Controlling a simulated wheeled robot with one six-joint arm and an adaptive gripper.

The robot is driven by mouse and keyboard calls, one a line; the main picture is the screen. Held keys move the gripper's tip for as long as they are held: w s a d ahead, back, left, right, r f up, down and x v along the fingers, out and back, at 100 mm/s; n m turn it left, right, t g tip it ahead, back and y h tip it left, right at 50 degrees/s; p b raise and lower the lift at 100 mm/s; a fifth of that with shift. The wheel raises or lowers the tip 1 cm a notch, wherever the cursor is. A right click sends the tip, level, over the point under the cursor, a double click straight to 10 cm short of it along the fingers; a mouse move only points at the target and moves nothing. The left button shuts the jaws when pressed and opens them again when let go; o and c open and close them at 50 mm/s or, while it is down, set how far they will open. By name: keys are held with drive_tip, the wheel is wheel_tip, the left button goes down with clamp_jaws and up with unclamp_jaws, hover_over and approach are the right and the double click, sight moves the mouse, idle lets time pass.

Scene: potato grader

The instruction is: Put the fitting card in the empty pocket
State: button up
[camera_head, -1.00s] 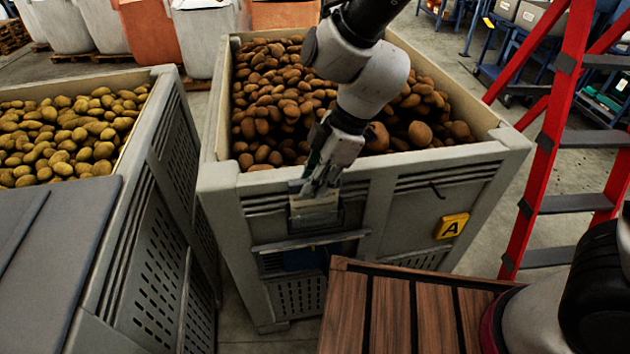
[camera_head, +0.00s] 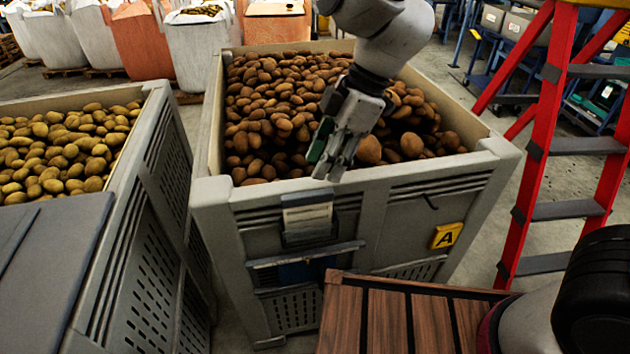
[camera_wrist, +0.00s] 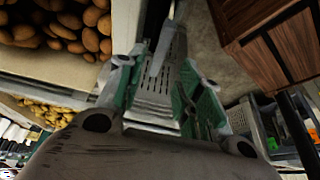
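A pale card (camera_head: 307,216) with faint lines stands in a pocket (camera_head: 311,238) on the front wall of the middle crate (camera_head: 400,200). The pocket covers its lower part. My gripper (camera_head: 331,172) is above and slightly right of the card, in front of the crate's top rim, and apart from the card. In the wrist view my gripper (camera_wrist: 165,80) shows its two green-sided fingers spread, with nothing held between them. The crate's slotted wall shows through the gap. The card is not clearly visible in the wrist view.
Brown potatoes (camera_head: 270,110) fill the middle crate. A ledge (camera_head: 305,254) juts out below the pocket, with something blue under it. A yellow A tag (camera_head: 447,235) is at right. A slatted wooden surface (camera_head: 390,315) and a red ladder (camera_head: 540,150) stand nearby.

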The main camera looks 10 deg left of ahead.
drive_tip(key=w+d+r+m+t, duration=0.2)
drive_tip(key=d+r+m, duration=0.3)
drive_tip(key=d, duration=0.6)
drive_tip(key=w+d+r+m+t, duration=0.1)
drive_tip(key=w+d+r+m, duration=0.25)
drive_tip(key=d, duration=0.75)
drive_tip(key=s+d+r+m+t+h, duration=0.1)
drive_tip(key=s+d+m, duration=0.4)
drive_tip(key=d, duration=0.5)
drive_tip(key=s+d+r+m+t+h, duration=0.1)
drive_tip(key=s+d+m+h, duration=0.2)
drive_tip(key=s+d+m, duration=0.2)
drive_tip(key=d+m, duration=0.3)
drive_tip(key=d, duration=0.1)
drive_tip(key=shift+d+r+m+t, duration=0.35)
drive_tip(key=shift+t, duration=0.05)
drive_tip(key=shift+d, duration=0.1)
